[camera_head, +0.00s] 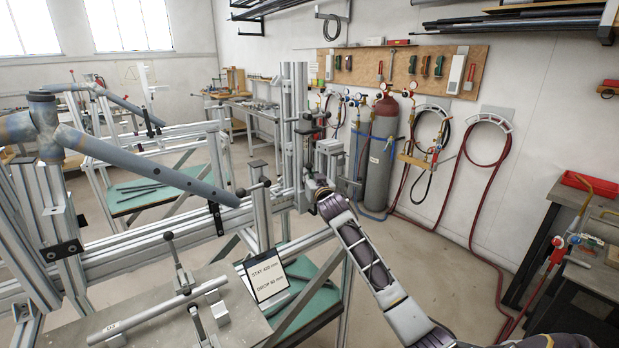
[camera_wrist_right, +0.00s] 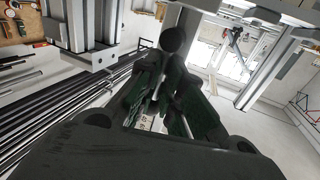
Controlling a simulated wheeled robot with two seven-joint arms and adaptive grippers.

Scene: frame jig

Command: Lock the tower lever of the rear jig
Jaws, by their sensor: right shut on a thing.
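In the head view the lever is mostly hidden by the gripper and tower parts. My left gripper is not in view.
A blue-grey tube frame (camera_head: 145,158) lies across the jig rails at left. A plate with a metal bar (camera_head: 158,309) and a label card (camera_head: 267,276) is in front. Gas cylinders (camera_head: 380,155) and hoses stand behind. Open floor lies right of my arm.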

